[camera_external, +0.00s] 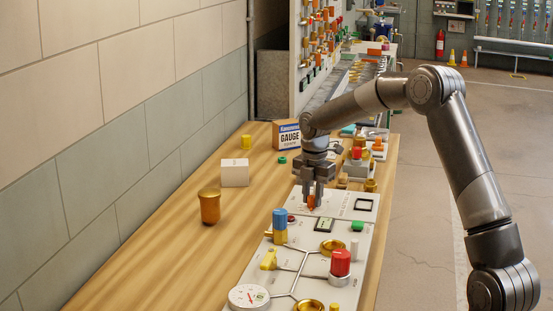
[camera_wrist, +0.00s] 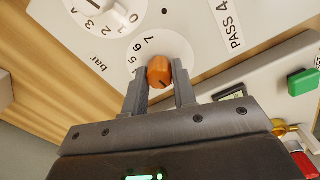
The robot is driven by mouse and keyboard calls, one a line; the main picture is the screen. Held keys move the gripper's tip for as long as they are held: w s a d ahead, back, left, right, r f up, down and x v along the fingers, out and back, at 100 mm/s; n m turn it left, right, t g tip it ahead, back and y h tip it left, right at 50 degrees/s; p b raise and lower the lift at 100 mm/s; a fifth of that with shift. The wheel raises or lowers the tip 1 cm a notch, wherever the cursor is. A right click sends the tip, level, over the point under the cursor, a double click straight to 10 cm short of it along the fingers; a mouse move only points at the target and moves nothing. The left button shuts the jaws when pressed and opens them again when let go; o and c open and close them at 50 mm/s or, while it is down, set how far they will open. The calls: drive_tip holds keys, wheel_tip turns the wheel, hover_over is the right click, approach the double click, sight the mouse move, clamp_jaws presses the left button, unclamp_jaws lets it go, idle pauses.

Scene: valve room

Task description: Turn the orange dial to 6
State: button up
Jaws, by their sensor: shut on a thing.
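The orange dial (camera_wrist: 160,72) sits on a pale round plate in the wrist view, with the printed digits 5, 6 and 7 beside it at the upper left. A small dark mark shows on its lower side; I cannot tell which number it points to. My gripper (camera_wrist: 160,80) has one finger on each side of the dial and is shut on it. In the external view my gripper (camera_external: 318,194) points down over the far white panel, and a bit of the orange dial (camera_external: 311,202) shows between and below the fingers.
The nearer panel (camera_external: 258,270) carries a blue knob (camera_external: 280,225), a red knob (camera_external: 340,262) and a gauge (camera_external: 248,297). A green button (camera_wrist: 303,82) is nearby. The wooden table's left side is mostly clear.

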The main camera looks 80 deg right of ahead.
drive_tip(key=m, duration=0.9)
drive_tip(key=shift+w, duration=0.1)
drive_tip(key=m, duration=1.1)
drive_tip(key=shift+m, duration=0.3)
drive_tip(key=m, duration=0.4)
drive_tip(key=shift+m, duration=0.3)
drive_tip(key=m, duration=0.4)
drive_tip(key=shift+m, duration=2.4)
